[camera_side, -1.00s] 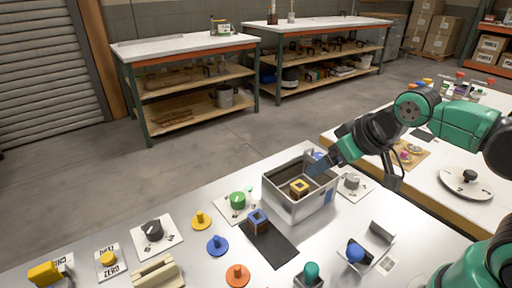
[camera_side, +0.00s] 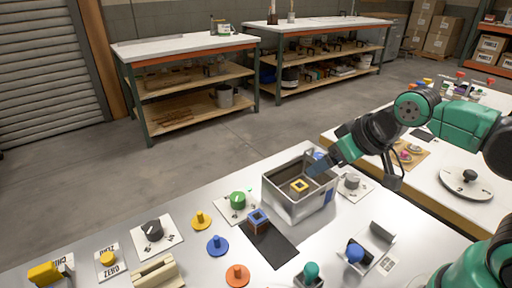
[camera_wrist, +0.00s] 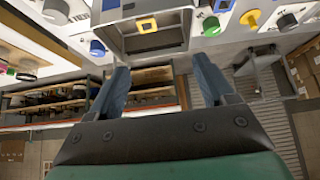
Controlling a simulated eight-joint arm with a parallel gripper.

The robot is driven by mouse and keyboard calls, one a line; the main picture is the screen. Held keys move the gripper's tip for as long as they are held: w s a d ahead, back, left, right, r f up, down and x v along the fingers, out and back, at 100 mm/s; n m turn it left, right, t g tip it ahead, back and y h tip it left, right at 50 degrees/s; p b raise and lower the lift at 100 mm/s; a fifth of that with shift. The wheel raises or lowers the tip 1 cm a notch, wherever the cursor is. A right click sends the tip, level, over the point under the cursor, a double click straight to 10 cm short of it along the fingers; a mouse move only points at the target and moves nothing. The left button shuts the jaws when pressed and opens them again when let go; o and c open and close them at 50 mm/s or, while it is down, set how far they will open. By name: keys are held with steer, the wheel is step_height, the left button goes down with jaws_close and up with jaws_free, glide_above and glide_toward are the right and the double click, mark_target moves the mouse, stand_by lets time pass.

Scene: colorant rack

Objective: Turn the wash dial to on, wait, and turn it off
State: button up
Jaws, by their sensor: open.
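Three round dials stand on white plates on the near table: a dark one (camera_side: 153,230) at the left, a green one (camera_side: 238,200) left of the bin, and a grey one (camera_side: 351,181) right of it. Their markings are too small to read, so I cannot tell which is the wash dial. My gripper (camera_side: 318,167) is over the right part of the grey bin (camera_side: 296,212), apart from the dials. In the wrist view its two fingers (camera_wrist: 160,66) are spread with nothing between them. The green dial (camera_wrist: 210,27) and the dark dial (camera_wrist: 287,21) also show there.
Yellow (camera_side: 200,220), blue (camera_side: 217,244) and orange (camera_side: 237,273) knobbed pieces stand in front. A grey holder (camera_side: 376,242) with a blue knob is at the right.

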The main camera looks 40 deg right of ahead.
mark_target(238, 196)
stand_by(0.4)
steer(key=w+a+m+g, duration=0.1)
steer(key=w, duration=0.1)
steer(key=w+a+m+g, duration=0.1)
steer(key=w+a, duration=0.1)
steer(key=w, duration=0.1)
steer(key=w+a+m+g, duration=0.1)
steer(key=w, duration=0.2)
steer(key=shift+w+a+r+m+g, duration=0.1)
steer(key=shift+w+a+m+g, duration=0.1)
steer(key=shift+a+m+g, duration=0.15)
steer(key=w+a+f+m+g, duration=0.1)
steer(key=f, duration=0.1)
steer(key=w+a+f+g, duration=0.1)
steer(key=w+a+f, duration=0.1)
steer(key=w+a+f+m+g, duration=0.1)
steer(key=w+a+f, duration=0.1)
steer(key=shift+w+f+m, duration=0.1)
steer(key=shift+f+m, duration=0.25)
steer(key=shift+f, duration=0.05)
steer(key=shift+w+a+f+g, duration=0.1)
steer(key=shift+a+f+g, duration=0.2)
steer(key=shift+f, duration=3)
jaws_close()
